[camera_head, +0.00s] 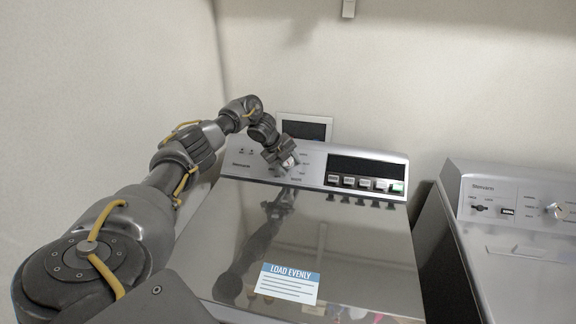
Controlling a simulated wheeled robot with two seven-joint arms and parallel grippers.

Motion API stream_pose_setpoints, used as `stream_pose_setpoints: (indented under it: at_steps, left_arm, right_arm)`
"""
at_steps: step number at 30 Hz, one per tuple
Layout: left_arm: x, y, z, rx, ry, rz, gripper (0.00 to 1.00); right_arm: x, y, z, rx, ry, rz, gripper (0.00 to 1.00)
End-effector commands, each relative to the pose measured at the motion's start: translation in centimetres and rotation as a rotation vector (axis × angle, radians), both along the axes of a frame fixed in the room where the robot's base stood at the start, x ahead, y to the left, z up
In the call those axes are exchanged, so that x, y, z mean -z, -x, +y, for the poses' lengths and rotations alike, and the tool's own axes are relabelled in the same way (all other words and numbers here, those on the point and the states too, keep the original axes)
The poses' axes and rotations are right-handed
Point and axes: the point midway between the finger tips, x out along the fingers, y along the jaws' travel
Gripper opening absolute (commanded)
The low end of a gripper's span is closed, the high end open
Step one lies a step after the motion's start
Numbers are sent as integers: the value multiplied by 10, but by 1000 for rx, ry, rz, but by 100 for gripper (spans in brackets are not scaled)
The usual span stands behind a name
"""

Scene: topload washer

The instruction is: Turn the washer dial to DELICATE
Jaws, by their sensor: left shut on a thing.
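The topload washer (335,232) stands in front of me with its shiny lid closed. Its control panel (313,171) runs along the back edge. My left arm reaches in from the left, and my left gripper (287,164) is at the dial area on the panel, shut on the dial (290,161). The gripper hides most of the dial, so I cannot tell which setting it points to. The small labels around it are too small to read. My right gripper is not in view.
A dark display (367,168) and a row of buttons (364,183) lie right of the dial. A "LOAD EVENLY" sticker (288,283) is on the lid. A second machine (525,235) with its own knobs stands to the right. Walls close off the back and left.

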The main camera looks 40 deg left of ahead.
Motion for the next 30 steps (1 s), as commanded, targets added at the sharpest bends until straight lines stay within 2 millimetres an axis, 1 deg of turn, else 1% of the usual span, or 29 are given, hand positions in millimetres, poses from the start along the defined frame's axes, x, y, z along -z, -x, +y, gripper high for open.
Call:
stream_pose_setpoints:
  at_steps: [2,12,21,30]
  left_arm:
    - [4,2,-1,53,-36,29,26]
    - [5,4,-1,224,-156,96,26]
    - [7,6,0,287,-200,124,26]
    - [7,6,0,298,-206,128,26]
  right_arm:
    - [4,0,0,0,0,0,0]
    - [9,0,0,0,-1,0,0]
    - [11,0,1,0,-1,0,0]
    - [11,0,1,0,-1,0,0]
